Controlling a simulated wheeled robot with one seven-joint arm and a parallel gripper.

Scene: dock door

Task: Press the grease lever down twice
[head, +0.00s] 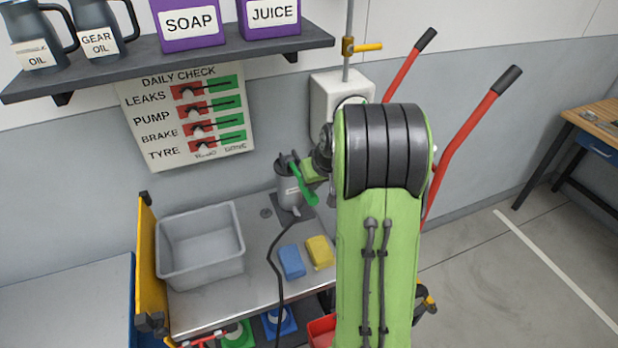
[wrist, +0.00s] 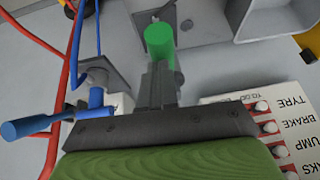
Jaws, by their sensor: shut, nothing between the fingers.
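The grease pump is a grey canister (head: 289,188) with a dark top, standing at the back of the steel bench. Its green lever (head: 303,186) slants down on the right side of the canister. In the wrist view the lever's round green end (wrist: 159,40) shows just past my fingertips. My gripper (head: 311,169) is beside the top of the pump, close to the lever, mostly hidden behind my green arm. In the wrist view my gripper (wrist: 158,85) is shut with nothing in it. I cannot tell whether it touches the lever.
A grey bin (head: 200,245), a blue sponge (head: 291,262) and a yellow sponge (head: 320,252) are on the bench. A black hose (head: 275,262) runs across it. A shelf (head: 180,62) overhangs at upper left. A blue-handled valve (wrist: 30,126) is left of my gripper in the wrist view.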

